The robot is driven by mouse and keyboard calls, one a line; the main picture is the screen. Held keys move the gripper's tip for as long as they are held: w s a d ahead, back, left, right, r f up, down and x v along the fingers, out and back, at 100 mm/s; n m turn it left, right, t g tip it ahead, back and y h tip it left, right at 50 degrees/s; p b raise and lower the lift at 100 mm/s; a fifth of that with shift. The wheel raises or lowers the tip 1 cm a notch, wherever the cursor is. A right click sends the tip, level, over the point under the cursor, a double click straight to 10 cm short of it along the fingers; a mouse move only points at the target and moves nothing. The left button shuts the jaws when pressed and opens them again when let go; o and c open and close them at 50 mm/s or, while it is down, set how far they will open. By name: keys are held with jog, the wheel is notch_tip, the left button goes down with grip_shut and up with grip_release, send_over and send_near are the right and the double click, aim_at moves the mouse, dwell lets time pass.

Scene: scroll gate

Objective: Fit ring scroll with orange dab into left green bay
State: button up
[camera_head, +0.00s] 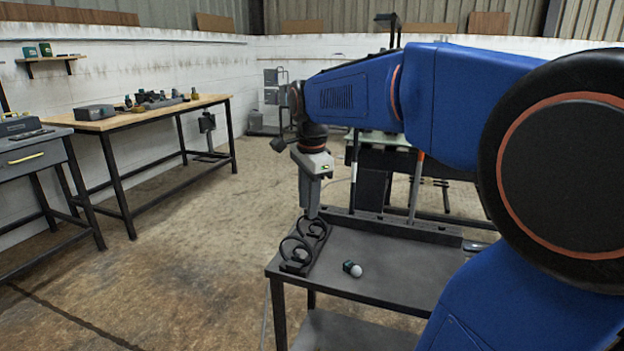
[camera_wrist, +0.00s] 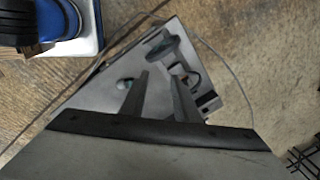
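A dark scroll piece (camera_head: 303,246) with curled loops lies along the left edge of a grey cart top (camera_head: 400,277). In the wrist view, dark curled metalwork (camera_wrist: 180,68) shows just beyond my fingertips. My gripper (camera_head: 312,214) points down over the far end of the scroll. In the wrist view its two fingers (camera_wrist: 158,74) stand apart with bare grey surface between them. I cannot tell whether the fingertips touch the scroll. A pale green surface (camera_head: 388,139) shows partly behind my arm; no left bay can be made out.
A small dark piece with a white round end (camera_head: 352,269) lies on the cart top, right of the scroll. A raised rim (camera_head: 400,226) runs along its back. A wooden-topped bench (camera_head: 150,112) with small items stands at left. The floor between is clear.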

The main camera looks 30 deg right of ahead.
jog(key=w+d+m+g, duration=0.2)
jog(key=w+d+m, duration=0.6)
jog(key=w+m, duration=0.15)
jog(key=shift+w+a+f, duration=0.1)
jog(key=shift+f, duration=1.75)
jog(key=shift+w+a+f, duration=0.1)
jog(key=shift+f, duration=1.75)
jog(key=shift+w+a+f, duration=0.1)
jog(key=shift+f, duration=1.75)
grip_shut()
jog(key=shift+r, duration=1.65)
notch_tip(320, 180, up, 9)
jog(key=shift+f, duration=0.1)
